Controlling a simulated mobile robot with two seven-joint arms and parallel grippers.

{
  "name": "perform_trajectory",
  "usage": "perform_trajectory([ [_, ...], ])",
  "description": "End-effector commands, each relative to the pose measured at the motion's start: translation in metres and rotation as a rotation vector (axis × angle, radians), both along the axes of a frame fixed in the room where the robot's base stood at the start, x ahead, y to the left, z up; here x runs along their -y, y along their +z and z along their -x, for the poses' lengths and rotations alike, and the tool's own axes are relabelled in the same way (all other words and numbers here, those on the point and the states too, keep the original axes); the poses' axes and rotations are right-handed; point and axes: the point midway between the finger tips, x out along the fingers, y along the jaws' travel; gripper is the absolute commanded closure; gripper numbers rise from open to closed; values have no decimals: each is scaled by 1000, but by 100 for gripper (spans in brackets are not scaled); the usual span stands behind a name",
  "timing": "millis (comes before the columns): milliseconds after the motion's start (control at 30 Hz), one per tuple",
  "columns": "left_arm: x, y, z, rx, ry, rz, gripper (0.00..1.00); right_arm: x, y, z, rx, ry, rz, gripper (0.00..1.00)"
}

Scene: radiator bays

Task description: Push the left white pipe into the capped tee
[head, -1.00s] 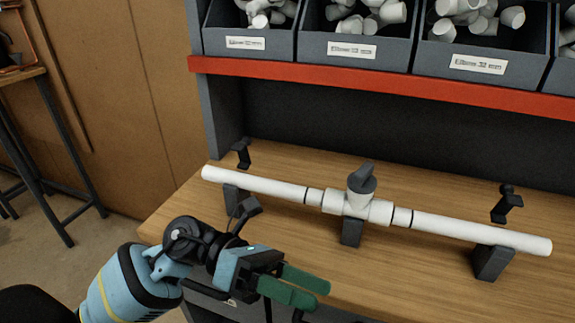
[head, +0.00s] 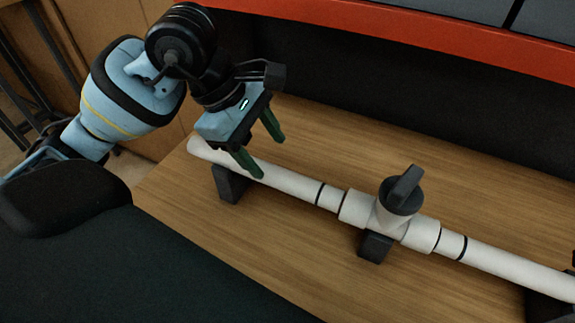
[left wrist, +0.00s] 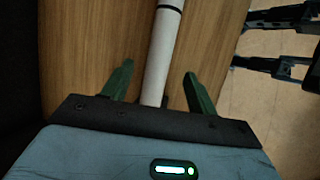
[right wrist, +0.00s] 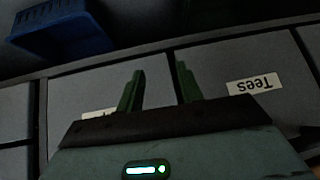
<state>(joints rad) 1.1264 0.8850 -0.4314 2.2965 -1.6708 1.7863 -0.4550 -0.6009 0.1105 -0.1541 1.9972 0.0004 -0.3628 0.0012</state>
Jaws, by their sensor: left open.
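The left white pipe (head: 290,183) lies along the bench, its inner end entering the left socket of the capped tee (head: 355,207). A black ring on the pipe sits a short way outside the socket, with white pipe showing between. The tee has a dark cap on top. My left gripper (head: 269,158) is open over the outer part of the pipe, one finger on each side. In the left wrist view the pipe (left wrist: 160,60) runs between the fingers (left wrist: 158,70); contact cannot be told. My right gripper (right wrist: 159,70) is open and empty in the right wrist view.
A second white pipe (head: 505,268) leaves the tee's right side, also with a black ring outside the socket. Dark supports (head: 230,185) hold the run above the wooden bench (head: 260,235). A red shelf edge (head: 400,28) crosses behind. A blue bin (right wrist: 60,35) shows in the right wrist view.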

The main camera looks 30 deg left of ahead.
Motion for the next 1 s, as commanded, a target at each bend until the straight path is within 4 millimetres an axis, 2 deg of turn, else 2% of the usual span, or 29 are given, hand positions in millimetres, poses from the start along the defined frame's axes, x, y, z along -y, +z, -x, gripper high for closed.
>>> perform_trajectory([
  [200, 8, -17, -3, -6, -2, 4, 42, 1, -6, 11, -25, 2, 2, 64],
  [400, 19, -45, -9, -7, -3, 5, 42, 1, -6, 9, -22, 2, 3, 64],
  [600, 27, -64, -14, -5, -2, 5, 42, 0, -3, 3, -7, 2, 1, 64],
  [1000, 30, -71, -15, -3, -1, 4, 42, 0, -1, -2, 4, 1, 1, 64],
])
